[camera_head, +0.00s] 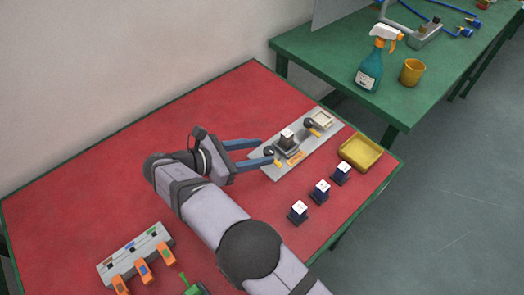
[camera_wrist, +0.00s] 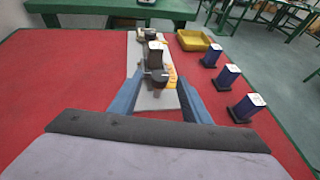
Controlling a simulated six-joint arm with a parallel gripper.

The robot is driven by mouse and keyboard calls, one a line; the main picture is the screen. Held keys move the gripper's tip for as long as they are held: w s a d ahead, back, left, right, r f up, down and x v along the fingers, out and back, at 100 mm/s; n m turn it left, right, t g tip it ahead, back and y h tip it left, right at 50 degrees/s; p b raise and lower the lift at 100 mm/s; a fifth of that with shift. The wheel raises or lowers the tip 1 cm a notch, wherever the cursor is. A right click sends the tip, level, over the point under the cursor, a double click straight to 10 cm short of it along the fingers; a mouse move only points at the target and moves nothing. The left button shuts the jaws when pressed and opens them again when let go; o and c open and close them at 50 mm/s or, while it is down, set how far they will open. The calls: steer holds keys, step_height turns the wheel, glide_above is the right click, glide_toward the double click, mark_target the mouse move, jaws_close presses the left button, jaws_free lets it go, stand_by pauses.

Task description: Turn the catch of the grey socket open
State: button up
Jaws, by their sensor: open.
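The grey socket (camera_head: 285,150) sits on a light grey plate (camera_head: 265,172), with a dark block with a pale top (camera_head: 287,134) standing in it; the block also shows in the wrist view (camera_wrist: 155,53). An orange tag (camera_head: 296,158) lies beside the socket. Its catch, a dark round knob with a yellow part (camera_head: 269,151), is at the near end of the socket. In the wrist view the catch (camera_wrist: 158,77) lies between my fingers. My gripper (camera_head: 266,151) is open, its blue fingers on either side of the catch; contact cannot be told.
A beige socket (camera_head: 321,118) with its own dark knob (camera_head: 309,123) is farther along the plate. Several dark blue blocks (camera_head: 320,192) stand right of it, near a yellow tray (camera_head: 360,152). A grey rack (camera_head: 135,253) with orange-handled items is front left. The red table's left side is clear.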

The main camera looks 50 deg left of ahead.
steer(key=shift+b+v, duration=0.4)
steer(key=shift+v, duration=2.25)
